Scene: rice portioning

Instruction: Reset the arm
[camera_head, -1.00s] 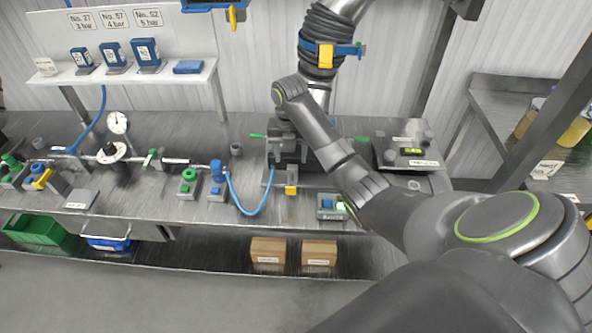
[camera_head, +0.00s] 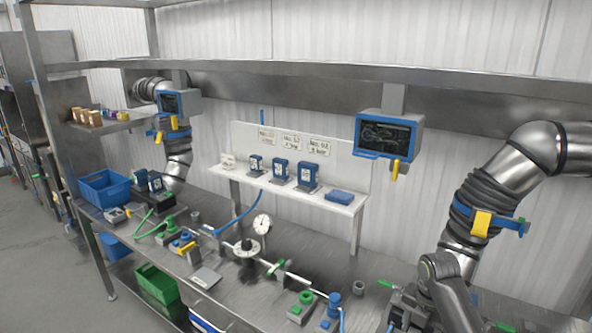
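My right arm (camera_head: 449,292) shows at the lower right of the head view, its grey wrist bent over the bench. Its far end meets dark grey metal parts of a bench fixture (camera_head: 402,307), and I cannot make out the fingers there or whether they hold anything. The lower part of this arm is cut off by the picture edge. My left arm and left gripper are not in view.
The steel bench (camera_head: 300,252) carries a pressure gauge (camera_head: 261,224), valves and pipes. A white shelf (camera_head: 297,190) holds blue boxes. Blue (camera_head: 106,188) and green (camera_head: 156,284) bins stand at the left. Two screens hang above, one at the right (camera_head: 387,136). Open floor lies far left.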

